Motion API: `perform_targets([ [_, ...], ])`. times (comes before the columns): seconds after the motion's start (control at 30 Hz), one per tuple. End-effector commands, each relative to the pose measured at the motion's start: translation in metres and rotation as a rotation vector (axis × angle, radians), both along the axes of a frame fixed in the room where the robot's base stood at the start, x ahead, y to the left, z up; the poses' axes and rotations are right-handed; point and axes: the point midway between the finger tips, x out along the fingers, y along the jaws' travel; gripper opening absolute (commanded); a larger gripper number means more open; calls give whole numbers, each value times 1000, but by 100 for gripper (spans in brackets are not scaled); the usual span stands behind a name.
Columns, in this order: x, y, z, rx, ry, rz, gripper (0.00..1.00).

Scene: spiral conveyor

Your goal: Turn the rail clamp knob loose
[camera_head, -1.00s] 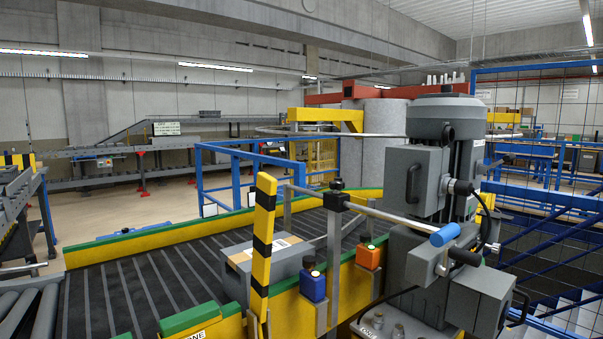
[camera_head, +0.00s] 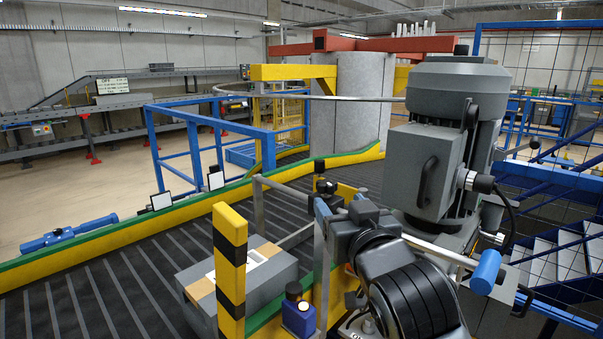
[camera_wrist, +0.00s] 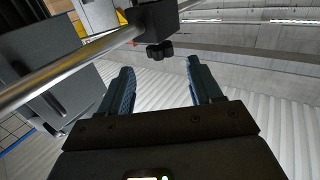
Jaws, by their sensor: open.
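The rail clamp is a black block (camera_head: 326,187) on an upright post beside the conveyor, with a small dark knob (camera_head: 319,168) on top. A metal rail (camera_head: 430,247) runs from the clamp area toward a blue end grip (camera_head: 487,271). In the wrist view the clamp block (camera_wrist: 157,18) sits on the rail (camera_wrist: 70,68), with the black lobed knob (camera_wrist: 160,52) facing the fingers. My gripper (camera_wrist: 160,70) is open, its two blue-grey fingers apart and empty. The knob appears between and beyond the fingertips. In the head view my gripper (camera_head: 343,206) is close to the clamp, partly hidden by my wrist.
A grey box (camera_head: 265,292) lies on the dark conveyor behind a yellow-black striped post (camera_head: 229,270). A blue button unit (camera_head: 298,315) stands near the post. The large grey motor housing (camera_head: 425,175) crowds the right. Blue railings (camera_head: 190,150) stand behind.

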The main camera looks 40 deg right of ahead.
Motion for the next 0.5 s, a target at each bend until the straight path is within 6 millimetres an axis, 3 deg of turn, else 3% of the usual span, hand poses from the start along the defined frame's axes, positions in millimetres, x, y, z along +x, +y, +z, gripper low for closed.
perform_targets([
  [0.23, 9, -10, 10, 3, -7, -17, 64],
  [0.5, 42, -32, 11, 1, -7, -16, 64],
])
